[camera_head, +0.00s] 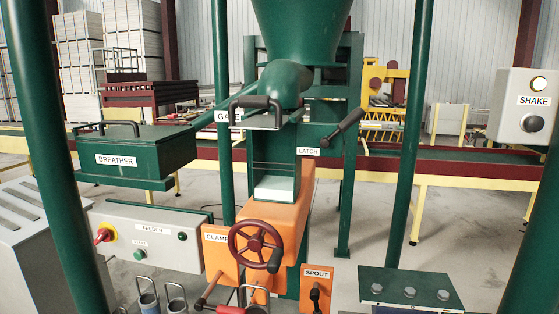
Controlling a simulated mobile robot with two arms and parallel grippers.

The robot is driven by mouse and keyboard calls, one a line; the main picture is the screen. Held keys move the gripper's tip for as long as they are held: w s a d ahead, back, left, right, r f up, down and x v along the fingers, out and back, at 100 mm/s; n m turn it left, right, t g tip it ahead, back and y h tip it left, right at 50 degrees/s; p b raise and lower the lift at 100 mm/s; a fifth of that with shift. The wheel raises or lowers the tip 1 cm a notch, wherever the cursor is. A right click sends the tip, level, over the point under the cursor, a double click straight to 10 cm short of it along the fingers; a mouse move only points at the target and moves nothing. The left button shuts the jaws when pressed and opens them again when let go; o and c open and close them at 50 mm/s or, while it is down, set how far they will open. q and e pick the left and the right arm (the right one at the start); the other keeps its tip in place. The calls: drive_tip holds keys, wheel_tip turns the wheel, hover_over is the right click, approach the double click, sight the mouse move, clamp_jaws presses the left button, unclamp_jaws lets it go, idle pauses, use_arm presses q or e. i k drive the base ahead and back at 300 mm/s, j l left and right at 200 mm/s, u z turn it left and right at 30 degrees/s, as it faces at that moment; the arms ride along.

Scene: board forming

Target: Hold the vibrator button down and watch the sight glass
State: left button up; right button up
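A grey box labelled SHAKE (505,104) is at the right edge in the head view. It has a large round dark-centred button (532,123) in a metal ring, and a small pale lamp (539,83) above the label. Nothing touches the button. Below the green hopper (303,30), a green upright chute has a window-like front (273,150) with thin horizontal lines and a pale block or fill (274,189) at its bottom. I cannot tell for certain that this is the sight glass. Neither of my grippers is in view.
A GATE handle (249,102), a LATCH lever (342,128) and a CLAMP handwheel (255,248) surround the chute. The BREATHER box (137,153) and FEEDER panel (150,237) are at left, the SPOUT lever (316,297) below. Green posts (409,120) stand between the chute and SHAKE box.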

sight(535, 123)
drive_tip(key=z, duration=1.35)
